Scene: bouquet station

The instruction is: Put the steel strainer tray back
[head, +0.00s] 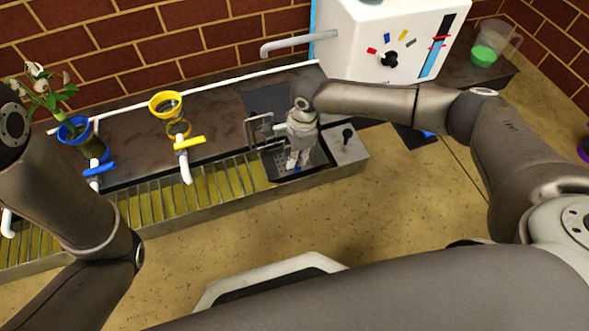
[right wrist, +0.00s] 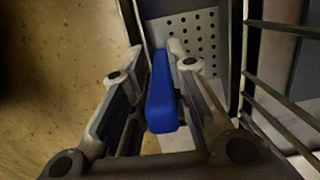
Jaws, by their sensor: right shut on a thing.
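The steel strainer tray (head: 282,160) is a perforated grey plate at the dark square opening near the right end of the drain trough. In the right wrist view its holed plate (right wrist: 205,30) lies beyond my fingers, with a blue grip (right wrist: 160,95) in front. My right gripper (head: 298,160) points down over the tray. In the right wrist view my right gripper (right wrist: 158,85) has its fingers on both sides of the blue grip, shut on it. Whether the tray sits fully down in the opening cannot be told. My left gripper is out of view.
The slatted trough (head: 150,205) runs left. A wire rack (head: 262,130) stands close beside my right gripper. Yellow (head: 188,143) and blue (head: 98,168) taps, a small lever box (head: 347,145) and a white machine (head: 370,40) are nearby. The floor in front is clear.

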